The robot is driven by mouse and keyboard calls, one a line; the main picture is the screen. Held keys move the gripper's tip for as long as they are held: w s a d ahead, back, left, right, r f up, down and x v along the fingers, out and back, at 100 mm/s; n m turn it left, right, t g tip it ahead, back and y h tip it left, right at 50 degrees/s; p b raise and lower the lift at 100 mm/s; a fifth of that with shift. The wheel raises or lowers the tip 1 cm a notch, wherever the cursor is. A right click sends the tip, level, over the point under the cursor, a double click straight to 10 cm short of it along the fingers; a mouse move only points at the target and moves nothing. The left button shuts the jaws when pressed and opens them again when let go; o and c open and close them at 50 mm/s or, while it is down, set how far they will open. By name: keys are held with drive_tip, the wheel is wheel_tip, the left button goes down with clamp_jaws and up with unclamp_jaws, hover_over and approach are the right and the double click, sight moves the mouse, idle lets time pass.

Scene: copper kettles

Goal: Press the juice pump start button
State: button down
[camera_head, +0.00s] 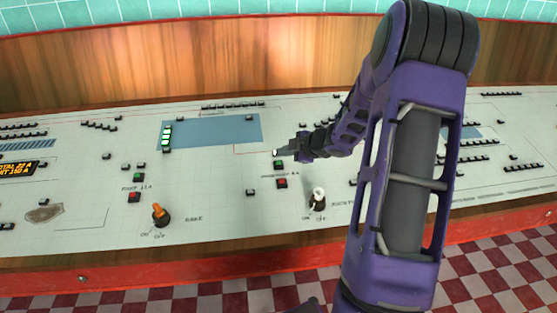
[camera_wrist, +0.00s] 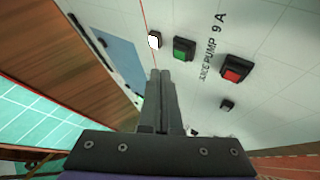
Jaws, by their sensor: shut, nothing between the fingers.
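The green button (camera_wrist: 184,49) of the juice pump sits on the white panel in the wrist view, beside a label reading "JUICE PUMP 9 A" (camera_wrist: 212,48). The red button (camera_wrist: 236,68) is on the other side of the label. In the head view the green button (camera_head: 279,165) is just below my gripper (camera_head: 280,153), with the red button (camera_head: 282,183) under it. My gripper is shut and empty. In the wrist view its fingertips (camera_wrist: 161,72) appear just to the left of and below the green button; whether they touch anything, I cannot tell.
A small white-lit block (camera_wrist: 154,39) is next to the green button. A white-topped switch (camera_head: 318,197) and an orange-topped switch (camera_head: 160,214) stand on the panel (camera_head: 215,190). Another green and red button pair (camera_head: 138,178) is further left. A wooden wall (camera_head: 200,65) rises behind.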

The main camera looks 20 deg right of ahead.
drive_tip(key=r, duration=0.1)
drive_tip(key=r+p, duration=0.2)
drive_tip(key=shift+s+a+r, duration=0.1)
drive_tip(key=shift+s+r, duration=0.15)
drive_tip(key=shift+s, duration=0.05)
idle(0.5)
